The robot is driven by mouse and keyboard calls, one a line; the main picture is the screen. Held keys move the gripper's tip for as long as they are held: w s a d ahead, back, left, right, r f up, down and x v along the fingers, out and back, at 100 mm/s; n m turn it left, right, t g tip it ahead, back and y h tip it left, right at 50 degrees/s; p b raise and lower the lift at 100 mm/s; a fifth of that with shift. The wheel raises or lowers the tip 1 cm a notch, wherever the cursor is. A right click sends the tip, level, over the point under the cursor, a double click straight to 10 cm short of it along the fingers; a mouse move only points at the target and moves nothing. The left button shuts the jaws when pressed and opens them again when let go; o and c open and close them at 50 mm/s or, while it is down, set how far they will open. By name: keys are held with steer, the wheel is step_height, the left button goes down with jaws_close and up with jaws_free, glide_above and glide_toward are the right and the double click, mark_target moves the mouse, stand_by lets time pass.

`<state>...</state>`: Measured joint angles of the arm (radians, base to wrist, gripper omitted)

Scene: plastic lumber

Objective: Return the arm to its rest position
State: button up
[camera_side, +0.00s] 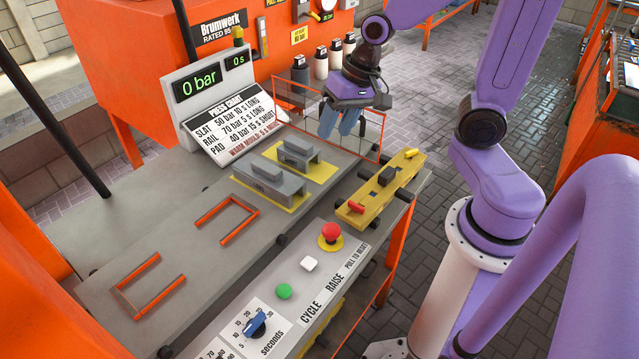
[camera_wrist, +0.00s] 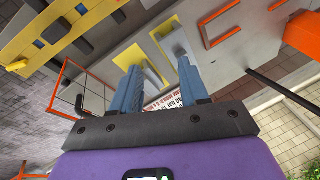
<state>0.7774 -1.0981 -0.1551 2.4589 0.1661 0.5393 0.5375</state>
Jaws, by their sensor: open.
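My purple arm reaches in from the right in the side view. My gripper (camera_side: 340,124) hangs in the air near the back right end of the grey bench (camera_side: 165,235), pointing down. Its blue fingers are apart and nothing is between them. In the wrist view the gripper (camera_wrist: 160,85) also shows two separate blue fingers, with the bench and the press chart beyond them.
Two grey blocks with handles (camera_side: 268,184) sit on yellow pads (camera_side: 318,172). A yellow fixture (camera_side: 380,190) with a red handle is at the bench's right. A control panel (camera_side: 290,290) lies in front; the display (camera_side: 205,85) reads 0 bar.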

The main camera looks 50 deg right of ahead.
steer(key=s+a+n+g, duration=0.1)
steer(key=s+a+n, duration=0.1)
steer(key=s+n, duration=0.6)
steer(key=s+a+n+g+h, duration=0.1)
steer(key=s+a+n, duration=0.2)
steer(key=s+n, duration=0.5)
steer(key=shift+s+r+n+g+h, duration=0.3)
steer(key=shift+s+r+g, duration=0.15)
steer(key=shift+s, duration=0.15)
